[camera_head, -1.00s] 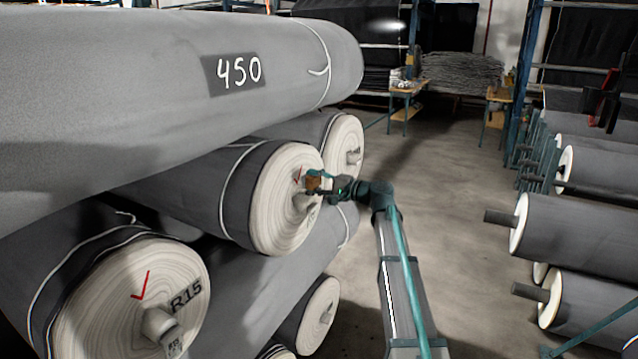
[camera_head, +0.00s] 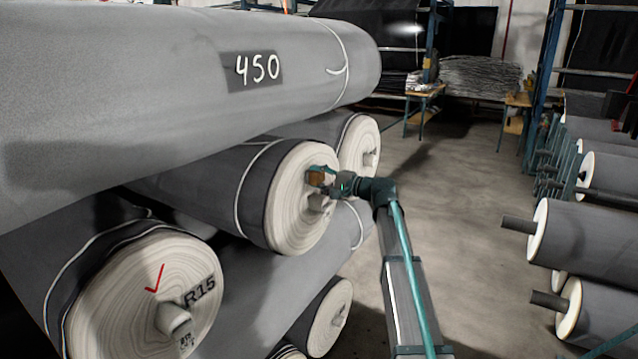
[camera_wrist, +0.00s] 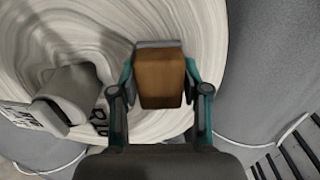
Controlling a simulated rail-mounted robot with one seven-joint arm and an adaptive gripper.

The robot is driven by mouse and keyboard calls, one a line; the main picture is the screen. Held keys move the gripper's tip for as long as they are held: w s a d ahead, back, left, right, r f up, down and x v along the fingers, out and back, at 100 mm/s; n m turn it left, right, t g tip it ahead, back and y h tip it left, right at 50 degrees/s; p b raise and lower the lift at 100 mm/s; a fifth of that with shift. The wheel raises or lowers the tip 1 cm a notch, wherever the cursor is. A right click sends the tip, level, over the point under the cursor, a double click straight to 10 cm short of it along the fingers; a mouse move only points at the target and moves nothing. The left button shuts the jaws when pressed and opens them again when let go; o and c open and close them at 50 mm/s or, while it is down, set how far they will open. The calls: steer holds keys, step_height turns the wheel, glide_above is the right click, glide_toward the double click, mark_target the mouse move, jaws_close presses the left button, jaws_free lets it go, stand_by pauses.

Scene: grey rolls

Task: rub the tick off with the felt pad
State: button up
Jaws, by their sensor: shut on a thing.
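My gripper (camera_wrist: 158,88) is shut on the felt pad (camera_wrist: 160,78), a brown wooden block with a thin grey layer on its far side. In the head view the pad (camera_head: 315,178) is at the upper right of the middle roll's pale end face (camera_head: 290,205), above its core stub (camera_head: 319,203). Contact with the face cannot be told for sure. No red tick shows on this face; the pad covers part of it. A red tick (camera_head: 154,281) is plain on the front-left roll's end face (camera_head: 115,300), beside the black R15 mark.
A large grey roll (camera_head: 150,90) marked 450 lies on top of the stack. The middle roll's core and tag (camera_wrist: 20,117) stick out left of my gripper in the wrist view. More rolls (camera_head: 590,230) stand at the right, across bare floor (camera_head: 460,200).

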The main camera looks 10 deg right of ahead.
steer(key=shift+r, duration=0.6)
steer(key=shift+w+d+r, duration=0.1)
steer(key=shift+w, duration=0.05)
steer(key=shift+w+d+f+b, duration=0.55)
steer(key=shift+w+f+b, duration=0.1)
steer(key=shift+f+b, duration=0.15)
steer(key=shift+w+d+f+b, duration=0.55)
steer(key=shift+w+f+b, duration=0.1)
steer(key=shift+f, duration=0.25)
steer(key=shift+w+d+f+b, duration=0.55)
steer(key=shift+w+f+b, duration=0.1)
steer(key=shift+f+b, duration=0.15)
steer(key=shift+s+a+r+p, duration=0.35)
steer(key=shift+s+a+r, duration=0.15)
steer(key=shift+s+r, duration=0.3)
steer(key=shift+s+a+r+p, duration=0.35)
steer(key=shift+s+a+r, duration=0.2)
steer(key=shift+s+r, duration=0.25)
steer(key=shift+s+a+r+p, duration=0.35)
steer(key=shift+s+a+r, duration=0.15)
steer(key=shift+s+r, duration=0.3)
steer(key=shift+w+a+b, duration=0.35)
steer(key=shift+w+a, duration=0.1)
